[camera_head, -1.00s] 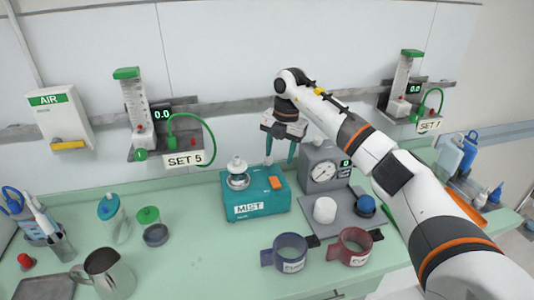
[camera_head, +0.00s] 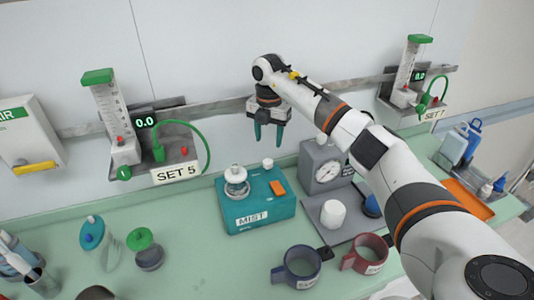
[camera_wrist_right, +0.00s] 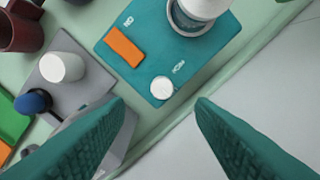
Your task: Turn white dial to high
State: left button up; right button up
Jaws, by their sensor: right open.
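The teal MIST box (camera_head: 257,201) stands on the counter. A small round white dial (camera_head: 267,162) sits on its top rear corner; it also shows in the right wrist view (camera_wrist_right: 162,88), beside small lettering. The dial has no pointer that I can make out, so I cannot tell its setting. My right gripper (camera_head: 269,134) is open and empty, with teal fingers pointing down above and behind the dial. In the right wrist view the dial shows between the spread fingertips (camera_wrist_right: 161,104), apart from both. My left gripper is not in view.
On the box are a white-topped glass bowl (camera_head: 237,181) and an orange switch (camera_head: 278,187). A grey gauge unit (camera_head: 318,155) with a white knob (camera_head: 333,213) stands to the right.

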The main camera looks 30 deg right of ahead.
aim_at(268, 161)
notch_tip(268, 161, down, 4)
jog(key=shift+r+p, duration=0.15)
jog(key=shift+p, duration=0.45)
jog(key=f, duration=0.2)
jog(key=f+p, duration=0.1)
jog(key=shift+w+f, duration=0.2)
jog(key=shift+f, duration=0.6)
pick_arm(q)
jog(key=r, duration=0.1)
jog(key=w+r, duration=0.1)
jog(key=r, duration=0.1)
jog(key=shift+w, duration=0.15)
pick_arm(e)
jog(key=shift+f, duration=0.1)
jog(key=c, duration=1)
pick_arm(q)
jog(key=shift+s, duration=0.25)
